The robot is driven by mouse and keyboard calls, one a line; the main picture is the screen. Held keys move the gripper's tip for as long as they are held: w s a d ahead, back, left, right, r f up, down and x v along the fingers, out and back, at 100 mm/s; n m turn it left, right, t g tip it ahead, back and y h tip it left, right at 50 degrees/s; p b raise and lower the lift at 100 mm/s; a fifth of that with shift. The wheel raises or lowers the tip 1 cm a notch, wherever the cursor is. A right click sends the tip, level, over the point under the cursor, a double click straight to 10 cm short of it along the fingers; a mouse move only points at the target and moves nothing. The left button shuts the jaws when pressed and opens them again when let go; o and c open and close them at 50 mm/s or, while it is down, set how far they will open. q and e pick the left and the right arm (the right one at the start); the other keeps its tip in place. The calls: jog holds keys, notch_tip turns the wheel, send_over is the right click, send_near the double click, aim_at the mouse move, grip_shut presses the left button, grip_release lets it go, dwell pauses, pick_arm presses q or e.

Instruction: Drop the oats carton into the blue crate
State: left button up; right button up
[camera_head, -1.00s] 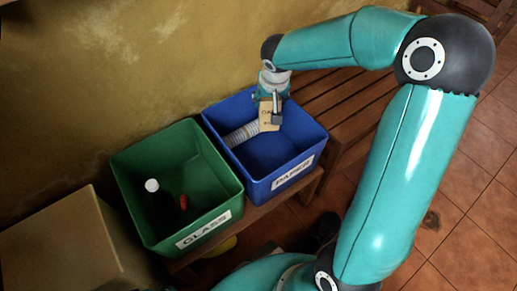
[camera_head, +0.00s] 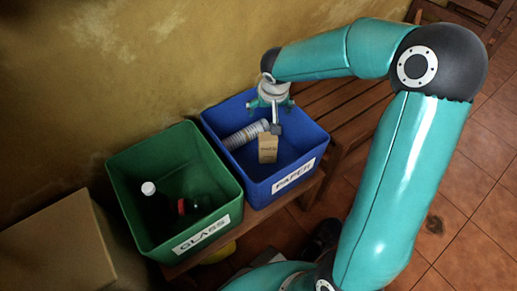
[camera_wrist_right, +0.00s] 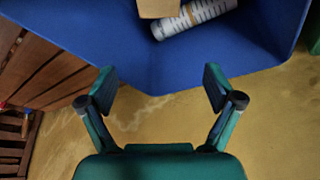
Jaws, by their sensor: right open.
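The oats carton (camera_head: 268,149) is a small tan box inside the blue crate (camera_head: 293,183), which is labelled PAPER. My right gripper (camera_head: 276,127) is over the crate, above and apart from the carton, with its jaws open and empty. In the right wrist view the two fingers (camera_wrist_right: 160,88) are spread wide, and part of the carton (camera_wrist_right: 158,8) shows at the top edge, beyond them. I cannot tell whether the carton rests on the crate floor. My left gripper is not in view.
A ribbed pale roll (camera_head: 246,135) lies in the blue crate beside the carton. A green crate (camera_head: 133,207) labelled GLASS stands to its left with bottles inside. A cardboard box (camera_head: 55,245) is at the lower left. The wall is close behind the crates; a slatted bench (camera_head: 345,105) is to the right.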

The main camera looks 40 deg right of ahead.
jog(key=shift+r, duration=0.1)
jog(key=v, duration=1.2)
